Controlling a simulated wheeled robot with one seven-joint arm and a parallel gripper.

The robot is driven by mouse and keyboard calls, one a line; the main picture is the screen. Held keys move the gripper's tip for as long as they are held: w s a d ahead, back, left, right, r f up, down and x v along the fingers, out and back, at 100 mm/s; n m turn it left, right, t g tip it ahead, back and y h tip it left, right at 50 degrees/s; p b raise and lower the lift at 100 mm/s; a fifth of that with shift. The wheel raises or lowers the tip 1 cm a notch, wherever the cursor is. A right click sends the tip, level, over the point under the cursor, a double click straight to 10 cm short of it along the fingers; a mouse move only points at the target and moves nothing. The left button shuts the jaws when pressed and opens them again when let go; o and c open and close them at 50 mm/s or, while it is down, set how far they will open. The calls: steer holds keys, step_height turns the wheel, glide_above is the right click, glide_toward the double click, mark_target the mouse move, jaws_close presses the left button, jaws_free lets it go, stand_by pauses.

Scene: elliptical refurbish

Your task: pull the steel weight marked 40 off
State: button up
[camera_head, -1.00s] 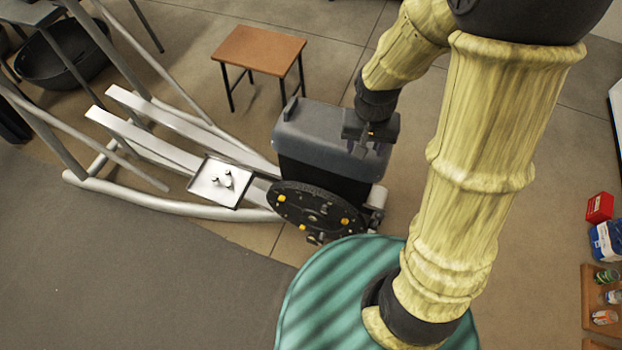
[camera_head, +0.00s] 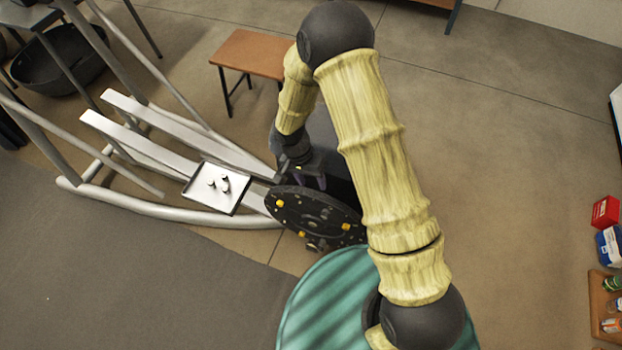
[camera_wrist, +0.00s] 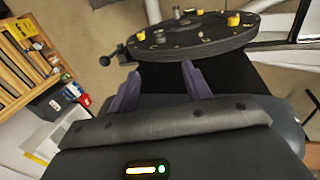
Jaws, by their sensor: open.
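A black round disc (camera_head: 290,212) with yellow knobs stands at the front end of the machine. In the wrist view, the disc (camera_wrist: 210,42) carries yellow knobs (camera_wrist: 233,20) and small grey metal pieces (camera_wrist: 158,37). I cannot read a 40 on any of them, so I cannot tell which is the steel weight. My gripper (camera_head: 311,181) is just behind the disc's upper edge. In the wrist view, my gripper (camera_wrist: 160,73) has its two purple fingers apart, with nothing between them, pointing toward the disc's near rim.
The machine's dark housing (camera_head: 342,190) is partly hidden behind my arm. A square tray (camera_head: 229,205) with small pale pieces lies on the silver rails (camera_head: 150,140). A brown stool (camera_head: 250,54) stands behind. Shelves with boxes (camera_head: 603,285) are at the right. Open floor lies between.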

mark_target(325, 212)
steer(key=shift+f, duration=0.1)
steer(key=b+x, duration=1.2)
steer(key=x, duration=0.5)
steer(key=shift+d+f, duration=0.1)
steer(key=shift+f, duration=0.05)
steer(key=shift+c, duration=0.4)
jaws_close()
